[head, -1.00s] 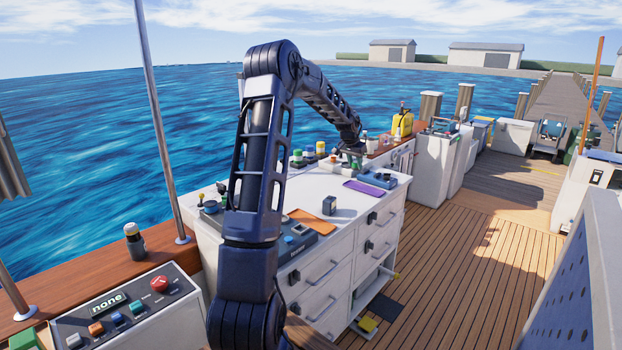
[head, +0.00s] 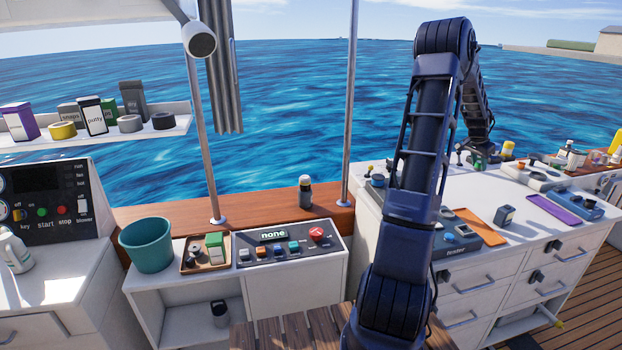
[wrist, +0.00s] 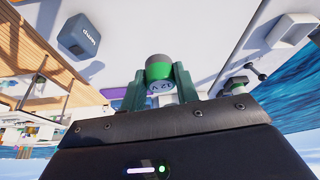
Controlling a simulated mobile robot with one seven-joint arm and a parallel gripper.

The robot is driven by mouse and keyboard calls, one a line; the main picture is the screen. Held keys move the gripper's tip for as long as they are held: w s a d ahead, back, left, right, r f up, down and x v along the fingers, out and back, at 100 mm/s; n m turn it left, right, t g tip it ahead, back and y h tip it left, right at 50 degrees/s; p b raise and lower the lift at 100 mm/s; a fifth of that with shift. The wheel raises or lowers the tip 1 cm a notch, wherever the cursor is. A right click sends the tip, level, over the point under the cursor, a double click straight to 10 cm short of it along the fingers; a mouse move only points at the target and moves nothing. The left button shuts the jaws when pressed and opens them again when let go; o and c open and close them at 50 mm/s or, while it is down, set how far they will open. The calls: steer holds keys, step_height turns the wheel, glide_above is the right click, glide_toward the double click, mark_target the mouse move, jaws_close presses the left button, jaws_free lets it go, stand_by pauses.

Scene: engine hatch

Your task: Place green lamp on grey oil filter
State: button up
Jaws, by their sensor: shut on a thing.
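My gripper (wrist: 160,88) is shut on the green lamp (wrist: 158,70), which has a green band and a pale end marked "12 V". In the head view the gripper is small and far off, over the back of the white worktop (head: 525,235) at right, with a bit of green at its tip. I cannot single out the grey oil filter for sure. A small dark grey round item (head: 193,250) sits in the brown tray (head: 190,270) on the low bench, beside a green and white box; its kind is unclear.
A switch panel (head: 290,248) with a red button adjoins the tray. A teal bucket (head: 147,245) stands left of it. A dark bottle (head: 305,192) stands on the wooden rail between metal poles. A dark small box (head: 504,215), orange pad and purple pad (head: 553,209) lie on the worktop.

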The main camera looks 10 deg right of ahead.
steer(key=w+a+f+n, duration=0.1)
steer(key=w+a+f, duration=0.1)
steer(key=w+a, duration=0.8)
steer(key=w+a+f+n+t, duration=0.15)
steer(key=w+a, duration=0.35)
steer(key=a, duration=1)
steer(key=w+a+f+n, duration=0.1)
steer(key=w+a+f, duration=0.2)
steer(key=w+a, duration=0.7)
steer(key=s+a+f+n+t+y, duration=0.15)
steer(key=a+f+n, duration=0.5)
steer(key=a, duration=0.65)
steer(key=s+a+f+n+t+y, duration=0.1)
steer(key=a+f+n+y, duration=0.2)
steer(key=a+f+n, duration=0.75)
step_height(320, 180, up, 30)
steer(key=m, duration=0.4)
glide_above(304, 176)
steer(key=s, duration=0.1)
step_height(304, 176, down, 20)
steer(key=shift+s+d+r, duration=0.1)
steer(key=shift+d+r, duration=0.05)
steer(key=shift+r, duration=0.05)
